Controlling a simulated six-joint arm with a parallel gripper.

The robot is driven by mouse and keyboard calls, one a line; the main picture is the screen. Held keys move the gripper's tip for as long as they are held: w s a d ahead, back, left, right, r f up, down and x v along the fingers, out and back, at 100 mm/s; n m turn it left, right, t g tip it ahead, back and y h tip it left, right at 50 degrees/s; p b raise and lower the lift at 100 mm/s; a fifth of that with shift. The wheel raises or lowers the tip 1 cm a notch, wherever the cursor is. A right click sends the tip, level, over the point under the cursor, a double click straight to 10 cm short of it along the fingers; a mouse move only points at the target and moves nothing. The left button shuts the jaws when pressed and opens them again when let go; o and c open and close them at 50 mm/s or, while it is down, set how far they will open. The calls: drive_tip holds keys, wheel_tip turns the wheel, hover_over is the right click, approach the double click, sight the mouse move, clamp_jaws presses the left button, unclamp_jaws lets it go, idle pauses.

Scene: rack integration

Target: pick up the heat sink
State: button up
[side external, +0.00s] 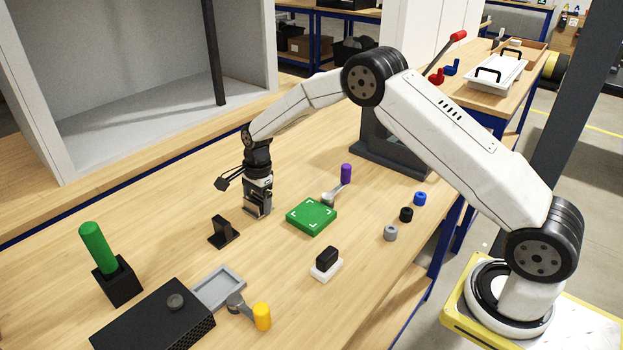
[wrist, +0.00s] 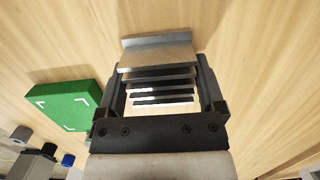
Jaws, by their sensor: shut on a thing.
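The heat sink (wrist: 158,60) is a grey metal block with several parallel fins. In the wrist view it sits between the two fingers of my gripper (wrist: 162,95), which is shut on it. In the side view my gripper (side external: 258,207) points down at the table, left of the green pad, with the heat sink mostly hidden between its fingers. The heat sink is at or very near the wooden table top; I cannot tell whether it touches.
A green pad (side external: 311,217) with white corner marks lies close by, also in the wrist view (wrist: 62,104). A black bracket (side external: 223,233) stands nearby. A black-and-white block (side external: 327,263), a grey tray (side external: 218,287) and a green cylinder in a black holder (side external: 117,283) are further forward.

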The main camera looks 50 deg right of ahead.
drive_tip(key=shift+r, duration=0.6)
drive_tip(key=s+r, duration=1.1)
drive_tip(key=s, duration=0.3)
drive_tip(key=shift+r, duration=0.25)
drive_tip(key=shift+d, duration=0.1)
